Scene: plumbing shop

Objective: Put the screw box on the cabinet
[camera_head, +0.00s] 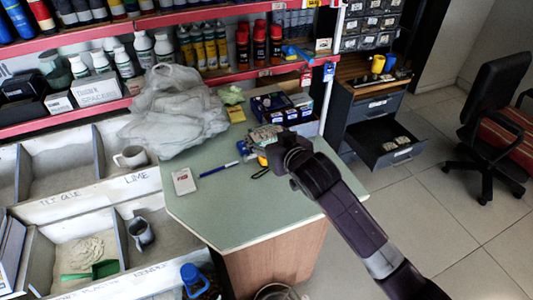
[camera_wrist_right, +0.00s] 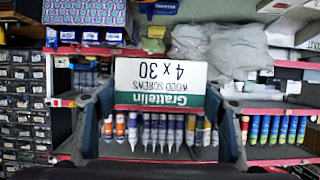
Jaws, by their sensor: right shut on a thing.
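My right gripper (camera_head: 277,146) is above the green-topped counter (camera_head: 225,205), near its right side. It is shut on the screw box (camera_wrist_right: 160,83), a white and green box with upside-down lettering "4 x 30 wood screws" in the right wrist view, where the fingers flank it. In the head view the box (camera_head: 264,134) is partly hidden behind the gripper. The dark cabinet (camera_head: 372,107) stands to the right of the counter, with a wooden top and one lower drawer (camera_head: 390,148) pulled open. My left gripper is not in view.
Yellow mugs (camera_head: 378,64) and small drawer units (camera_head: 366,27) are on or above the cabinet top. A plastic bag (camera_head: 175,110), blue boxes (camera_head: 273,107), a pen (camera_head: 217,169) and a card (camera_head: 184,181) lie on the counter. An office chair (camera_head: 497,95) stands right; floor between is clear.

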